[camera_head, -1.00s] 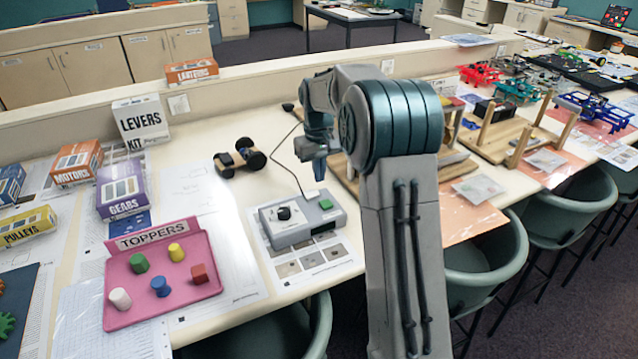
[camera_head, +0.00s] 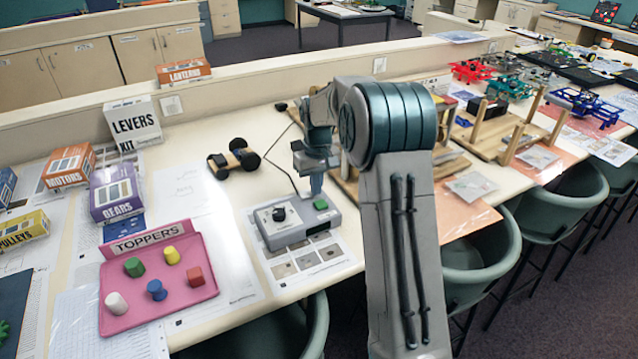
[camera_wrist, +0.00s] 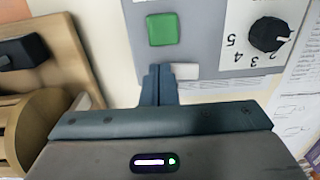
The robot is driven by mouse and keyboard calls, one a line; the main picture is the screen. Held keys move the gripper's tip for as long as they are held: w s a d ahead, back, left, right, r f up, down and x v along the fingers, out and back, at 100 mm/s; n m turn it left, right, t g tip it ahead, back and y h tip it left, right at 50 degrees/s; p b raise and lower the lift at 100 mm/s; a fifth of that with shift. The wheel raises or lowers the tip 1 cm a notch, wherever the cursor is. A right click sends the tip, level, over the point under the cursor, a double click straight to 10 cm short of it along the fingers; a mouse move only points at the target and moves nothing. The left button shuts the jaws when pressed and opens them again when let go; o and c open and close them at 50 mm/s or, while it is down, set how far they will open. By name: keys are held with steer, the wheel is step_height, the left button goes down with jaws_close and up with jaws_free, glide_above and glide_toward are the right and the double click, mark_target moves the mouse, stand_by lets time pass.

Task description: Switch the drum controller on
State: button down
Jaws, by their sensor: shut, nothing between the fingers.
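The drum controller (camera_head: 290,226) is a grey box on the long table, with a black dial and a green square button (camera_head: 320,204) on its top. In the wrist view the green button (camera_wrist: 162,29) sits at the top middle, and the dial (camera_wrist: 269,34), with numbers around it, is at the upper right. My gripper (camera_head: 316,192) is shut and empty, pointing down above the back right part of the box near the green button. In the wrist view the shut fingertips (camera_wrist: 158,70) show just below the button, apart from it in the picture; the height gap cannot be told.
A pink toppers tray (camera_head: 205,291) with several coloured pegs lies to the left. A small wheeled cart (camera_head: 235,160) stands behind the controller. A wooden frame (camera_head: 465,140) is to the right. A black cable runs behind the controller.

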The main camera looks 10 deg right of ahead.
steer(key=shift+s+a+r, duration=0.1)
steer(key=shift+a+r, duration=0.1)
steer(key=shift+a, duration=0.3)
steer(key=shift+s+a+r, duration=0.1)
steer(key=shift+a+r, duration=0.1)
steer(key=shift+a, duration=0.3)
step_height(320, 180, up, 14)
steer(key=d+p, duration=0.2)
steer(key=d, duration=0.1)
steer(key=shift+w+f, duration=0.15)
steer(key=shift+w, duration=0.2)
